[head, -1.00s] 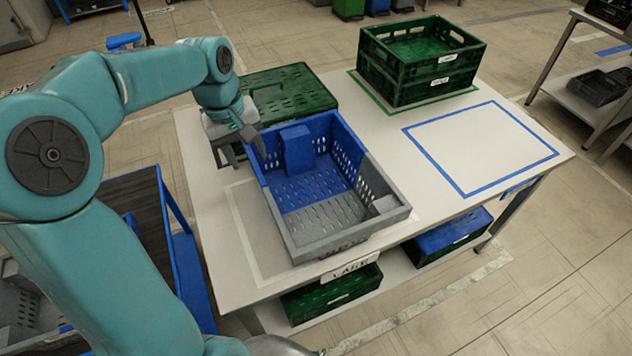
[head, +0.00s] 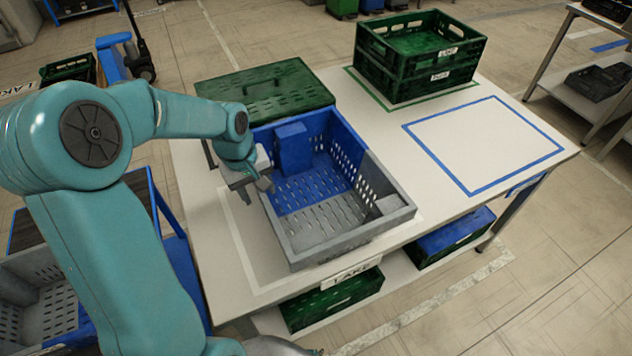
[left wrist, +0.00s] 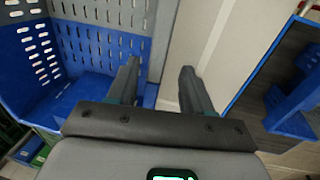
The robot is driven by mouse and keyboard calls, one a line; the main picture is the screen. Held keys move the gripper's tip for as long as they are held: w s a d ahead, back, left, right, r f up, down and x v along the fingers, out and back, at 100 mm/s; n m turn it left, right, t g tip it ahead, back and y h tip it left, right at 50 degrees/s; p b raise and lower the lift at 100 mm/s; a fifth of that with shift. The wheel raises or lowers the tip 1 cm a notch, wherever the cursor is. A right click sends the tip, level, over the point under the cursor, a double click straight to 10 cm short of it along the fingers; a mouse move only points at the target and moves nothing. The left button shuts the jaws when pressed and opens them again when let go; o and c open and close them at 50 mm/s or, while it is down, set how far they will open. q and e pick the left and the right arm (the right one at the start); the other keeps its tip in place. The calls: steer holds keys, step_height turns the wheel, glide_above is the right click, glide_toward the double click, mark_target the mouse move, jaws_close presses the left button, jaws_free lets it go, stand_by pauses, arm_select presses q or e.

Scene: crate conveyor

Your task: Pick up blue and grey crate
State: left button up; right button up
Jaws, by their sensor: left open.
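The blue and grey crate (head: 350,238) stands upright on the white table, blue at the back and grey at the front. A blue box-like block (head: 293,147) rises inside its back left corner. My left gripper (head: 257,191) is open at the crate's left side wall, pointing down. In the left wrist view the crate (left wrist: 100,12) is at the left, and its side rim runs between the two spread fingers of my left gripper (left wrist: 160,68). One finger is on the crate's inner side, the other outside over the table. I cannot tell whether they touch it. My right gripper is not in view.
A closed green crate (head: 265,85) stands just behind the blue and grey crate. Stacked green crates (head: 420,75) stand at the back right. A blue-outlined area (head: 485,145) of the table (head: 400,165) is clear. More crates sit on the shelf below.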

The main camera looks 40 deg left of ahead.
arm_select(q)
steer(key=f, duration=0.2)
steer(key=w+f, duration=0.1)
steer(key=f, duration=0.2)
steer(key=shift+d+p, duration=0.15)
steer(key=shift+p, duration=0.15)
steer(key=shift+c, duration=0.3)
steer(key=shift+w, duration=0.1)
jaws_close()
steer(key=shift+r, duration=0.1)
